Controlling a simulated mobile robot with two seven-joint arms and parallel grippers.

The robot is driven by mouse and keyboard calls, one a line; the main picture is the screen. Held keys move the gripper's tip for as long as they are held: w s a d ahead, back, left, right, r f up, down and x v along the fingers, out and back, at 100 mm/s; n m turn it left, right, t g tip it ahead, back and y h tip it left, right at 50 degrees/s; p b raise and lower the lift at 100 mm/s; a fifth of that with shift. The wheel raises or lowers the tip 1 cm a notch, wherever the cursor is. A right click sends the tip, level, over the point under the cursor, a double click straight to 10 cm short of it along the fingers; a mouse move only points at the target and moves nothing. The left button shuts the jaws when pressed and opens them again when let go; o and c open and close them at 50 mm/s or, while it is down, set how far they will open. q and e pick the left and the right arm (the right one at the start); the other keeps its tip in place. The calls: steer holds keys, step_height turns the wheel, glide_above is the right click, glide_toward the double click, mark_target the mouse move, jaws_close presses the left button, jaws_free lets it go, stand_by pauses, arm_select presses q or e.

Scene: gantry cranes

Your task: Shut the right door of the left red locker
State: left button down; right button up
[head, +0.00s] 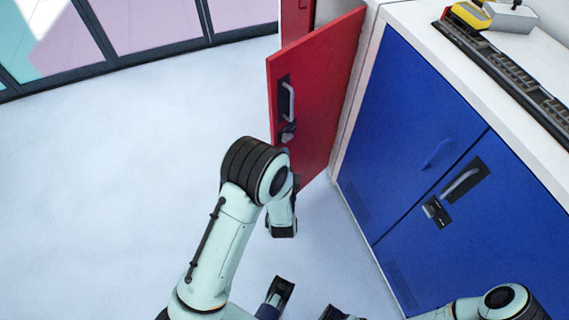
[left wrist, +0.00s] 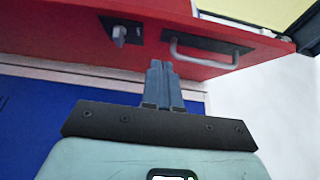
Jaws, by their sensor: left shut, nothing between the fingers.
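The red locker's right door (head: 325,85) stands swung open at the top middle of the head view, its handle side facing me. Its handle (head: 288,102) sits above a small lock (head: 288,132). In the left wrist view the door (left wrist: 75,40) spans the top, with the handle (left wrist: 205,52) and lock (left wrist: 122,35). My left gripper (head: 296,182) is mostly hidden behind its wrist, near the lower part of the door. Its fingers (left wrist: 160,68) are shut and empty, pointing at the door; contact cannot be told. Dark parts (head: 280,292) at the bottom may belong to my right gripper.
A blue locker (head: 400,120) with shut doors stands right of the red door, under a white top (head: 440,70). A dark rail (head: 510,75) and a yellow item (head: 468,15) lie on top. Pale floor (head: 110,170) is clear to the left, before a glazed wall.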

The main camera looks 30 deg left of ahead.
mark_target(276, 127)
arm_select(q)
steer(key=w+a, duration=0.5)
steer(key=shift+w+a, duration=0.1)
steer(key=shift+a, duration=0.05)
steer(key=shift+w+a, duration=0.15)
steer(key=shift+a, duration=0.35)
